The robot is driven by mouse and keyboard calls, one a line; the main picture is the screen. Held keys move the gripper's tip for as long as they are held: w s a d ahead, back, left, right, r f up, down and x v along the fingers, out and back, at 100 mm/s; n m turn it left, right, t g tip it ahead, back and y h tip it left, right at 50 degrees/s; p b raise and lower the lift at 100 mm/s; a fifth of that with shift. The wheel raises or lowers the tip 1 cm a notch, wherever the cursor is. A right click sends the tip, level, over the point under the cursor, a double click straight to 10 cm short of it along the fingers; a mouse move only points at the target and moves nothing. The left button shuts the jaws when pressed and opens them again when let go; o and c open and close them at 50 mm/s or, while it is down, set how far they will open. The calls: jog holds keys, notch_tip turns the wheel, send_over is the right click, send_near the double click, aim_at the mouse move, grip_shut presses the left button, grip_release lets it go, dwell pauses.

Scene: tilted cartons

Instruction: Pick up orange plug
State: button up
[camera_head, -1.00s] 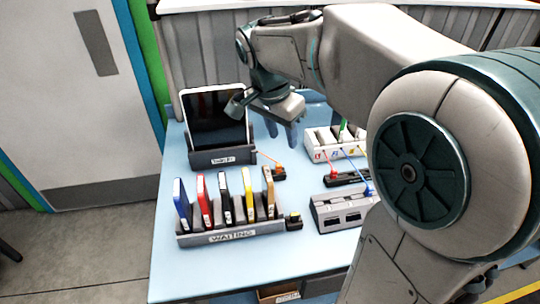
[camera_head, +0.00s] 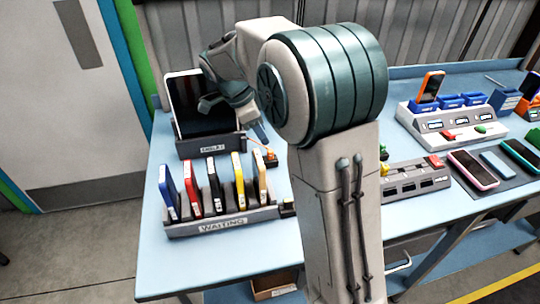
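The orange plug (camera_head: 270,156) shows as a small orange spot at a small black holder, just right of the tablet's stand. It is tiny here, so its exact seating is unclear. My gripper (camera_head: 260,133) points down just above and slightly left of the plug. My own arm hides part of the gripper, and I cannot see the gap between its fingers.
A tablet (camera_head: 203,104) leans in a dark stand directly left of my gripper. The WAITING rack (camera_head: 222,223) with several upright phones stands in front. A grey dock (camera_head: 415,178), a white charging station (camera_head: 455,125) and flat phones (camera_head: 472,170) are to the right.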

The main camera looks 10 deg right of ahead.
aim_at(270, 150)
jog(key=shift+a+p+x, duration=0.15)
jog(key=shift+p+x, duration=0.05)
jog(key=shift+x, duration=1.5)
jog(key=shift+a+p+x, duration=0.15)
jog(key=shift+p+x, duration=0.05)
jog(key=shift+x, duration=1.55)
jog(key=shift+f, duration=0.1)
grip_shut()
